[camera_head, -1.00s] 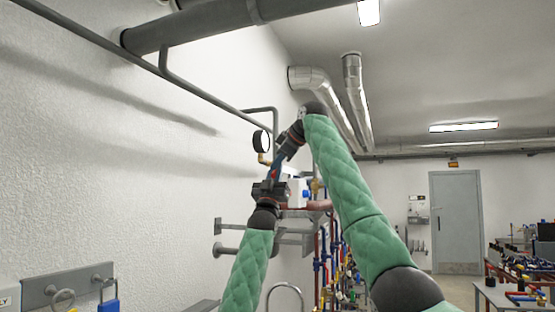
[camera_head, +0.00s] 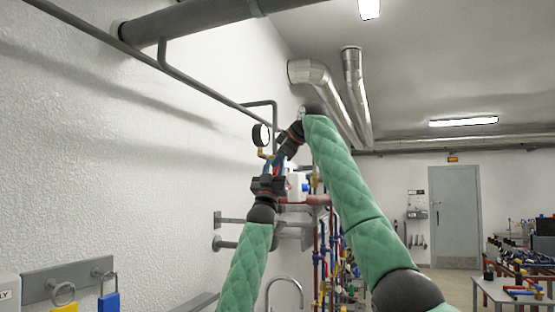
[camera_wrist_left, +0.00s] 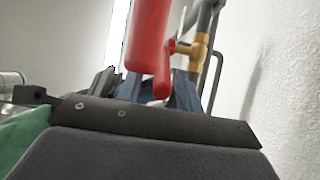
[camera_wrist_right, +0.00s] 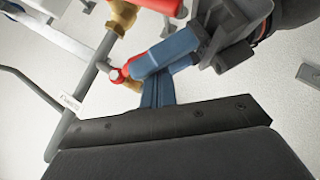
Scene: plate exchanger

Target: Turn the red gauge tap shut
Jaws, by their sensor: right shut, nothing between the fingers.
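The red gauge tap is below the round gauge (camera_head: 260,135), on a brass fitting (camera_head: 265,154). In the left wrist view the red tap (camera_wrist_left: 162,78) hangs from the brass fitting, seen between the blue fingers. My left gripper (camera_wrist_left: 158,88) is open around the tap's line of sight; contact cannot be told. In the right wrist view the red tap (camera_wrist_right: 117,75) lies just beyond the blue fingertips. My right gripper (camera_wrist_right: 155,92) is shut and empty, close beside the tap. My left gripper's blue fingers (camera_wrist_right: 165,50) cross in front of it there.
A thick red cylinder (camera_wrist_left: 149,35) is close above the left fingers. A grey pipe with a white tag (camera_wrist_right: 70,102) runs past the right gripper. The white wall (camera_head: 150,190) is close on the left. Padlocks (camera_head: 109,303) hang at lower left. Both forearms crowd the gauge area.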

